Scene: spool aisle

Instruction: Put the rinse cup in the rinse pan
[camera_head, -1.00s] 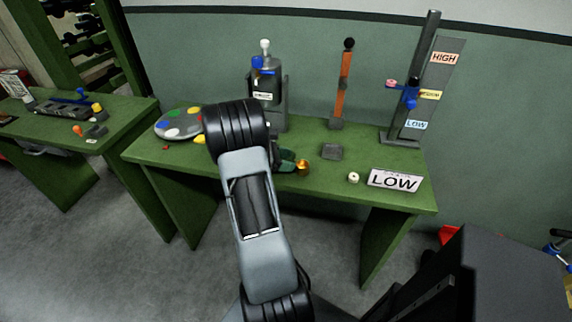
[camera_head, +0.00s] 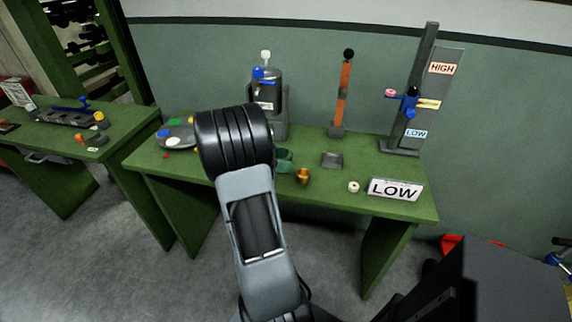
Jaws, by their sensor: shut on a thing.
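My arm's black wrist (camera_head: 234,141) stands in front of the table and hides my gripper, so its jaws do not show. A dark green object (camera_head: 284,160) peeks out just right of the wrist, partly hidden. I cannot tell whether it is held or is the rinse cup. A small copper-coloured cup-like object (camera_head: 302,176) is to its right, on the table. A small grey square pan (camera_head: 332,160), likely the rinse pan, lies on the table further right and looks empty.
The green table (camera_head: 300,200) also bears a paint palette (camera_head: 172,136), partly hidden, a grey dispenser (camera_head: 266,95), an orange post (camera_head: 342,98), a HIGH/LOW slider stand (camera_head: 420,95), a white round piece (camera_head: 353,187) and a LOW sign (camera_head: 395,189). Another table (camera_head: 60,135) stands left.

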